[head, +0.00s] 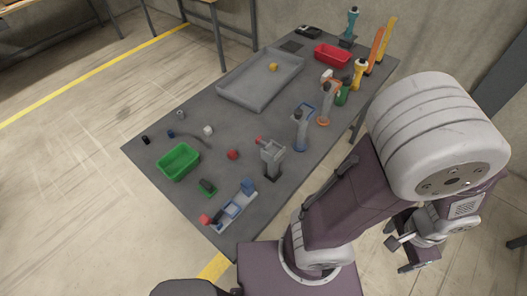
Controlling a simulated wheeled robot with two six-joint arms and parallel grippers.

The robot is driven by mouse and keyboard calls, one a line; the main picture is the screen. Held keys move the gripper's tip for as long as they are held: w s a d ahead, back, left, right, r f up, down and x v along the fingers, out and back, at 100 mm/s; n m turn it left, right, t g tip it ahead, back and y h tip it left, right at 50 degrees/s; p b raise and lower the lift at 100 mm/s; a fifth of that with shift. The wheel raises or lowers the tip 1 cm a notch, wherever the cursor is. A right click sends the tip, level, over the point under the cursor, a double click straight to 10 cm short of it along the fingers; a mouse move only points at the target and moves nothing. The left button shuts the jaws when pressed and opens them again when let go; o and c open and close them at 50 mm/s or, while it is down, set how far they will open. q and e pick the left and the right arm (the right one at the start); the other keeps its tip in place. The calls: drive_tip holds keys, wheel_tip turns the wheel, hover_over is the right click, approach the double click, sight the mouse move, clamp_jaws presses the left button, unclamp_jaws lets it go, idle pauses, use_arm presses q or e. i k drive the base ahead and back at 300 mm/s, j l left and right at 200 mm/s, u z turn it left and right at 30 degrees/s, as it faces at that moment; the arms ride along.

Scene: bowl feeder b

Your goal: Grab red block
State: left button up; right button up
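A small red piece (232,154) lies on the grey table (210,105), right of the green tray; it looks rounded, and I cannot tell whether it is a block. Another small red piece (205,219) sits at the near-left end of a blue and white fixture. My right gripper (408,255) hangs beyond the table's right side, low over the floor, well away from both red pieces. Its fingers look apart with nothing between them. My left gripper is not in view.
A green tray (178,161), a large grey tray (233,90) with a yellow piece (273,67), and a red tray (332,55) stand on the table. A grey stand (271,158) and several upright coloured fixtures line the right side. Table space around the red piece is mostly clear.

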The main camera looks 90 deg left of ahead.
sight(232, 155)
drive_tip(key=i+l+u, duration=0.15)
drive_tip(key=i+u, duration=0.2)
drive_tip(key=i, duration=0.55)
drive_tip(key=j+z, duration=0.15)
drive_tip(key=z, duration=0.5)
drive_tip(key=j+z, duration=0.15)
drive_tip(key=z, duration=0.5)
drive_tip(key=j+z, duration=0.15)
drive_tip(key=z, duration=0.5)
drive_tip(key=k+z, duration=0.15)
drive_tip(key=z, duration=0.5)
drive_tip(key=k+j+z, duration=0.1)
drive_tip(key=z, duration=0.6)
drive_tip(key=k+z, duration=0.1)
drive_tip(key=z, duration=0.55)
drive_tip(key=k+z, duration=0.1)
drive_tip(key=z, duration=0.55)
drive_tip(key=k+l+z, duration=0.1)
drive_tip(key=z, duration=0.55)
drive_tip(key=k+l+z, duration=0.1)
drive_tip(key=z, duration=0.35)
drive_tip(key=k+l+z, duration=0.1)
drive_tip(key=z, duration=0.3)
drive_tip(key=l, duration=0.1)
